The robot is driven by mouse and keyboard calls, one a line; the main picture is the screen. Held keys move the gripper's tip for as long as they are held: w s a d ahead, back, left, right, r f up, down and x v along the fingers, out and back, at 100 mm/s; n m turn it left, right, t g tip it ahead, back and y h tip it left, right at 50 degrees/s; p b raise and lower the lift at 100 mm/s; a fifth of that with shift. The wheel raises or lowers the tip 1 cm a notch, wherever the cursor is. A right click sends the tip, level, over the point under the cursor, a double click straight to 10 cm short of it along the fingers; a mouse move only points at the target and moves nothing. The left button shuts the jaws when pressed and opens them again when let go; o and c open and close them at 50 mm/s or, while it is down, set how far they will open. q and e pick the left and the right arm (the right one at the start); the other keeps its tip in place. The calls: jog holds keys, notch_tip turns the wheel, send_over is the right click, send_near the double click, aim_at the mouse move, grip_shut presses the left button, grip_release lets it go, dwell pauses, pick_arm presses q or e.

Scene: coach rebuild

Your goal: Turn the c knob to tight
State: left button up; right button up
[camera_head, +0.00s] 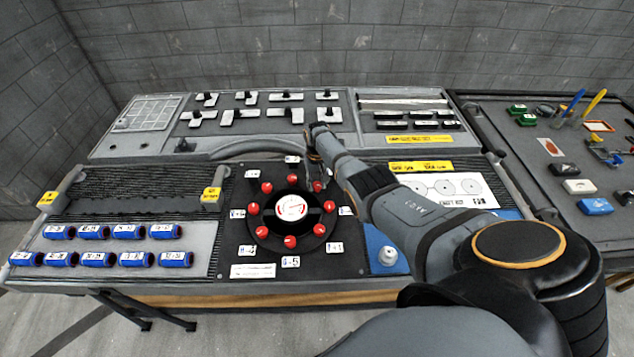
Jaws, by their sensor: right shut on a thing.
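A round black dial plate (279,225) in the middle of the bench carries a ring of several red knobs around a white gauge (291,208). Small white labels stand around the ring; their print is too small to tell which knob is c. My right gripper (317,180) reaches in from the right and points down at the upper-right red knob (317,187). It is shut on that knob, partly hiding it and any label behind. The knob's turned angle cannot be read. My left gripper is out of view.
Several blue cylinders (125,231) lie in rows at the left. A white knob (388,256) on a blue panel sits right of the dial, near my right arm. Behind are panels with black-handled switches (286,97). A second table with tools (595,103) stands at the right.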

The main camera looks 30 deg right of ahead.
aim_at(317, 184)
jog(key=shift+m, duration=1.4)
jog(key=o, duration=1.1)
jog(key=shift+o, duration=0.2)
notch_tip(317, 184, up, 12)
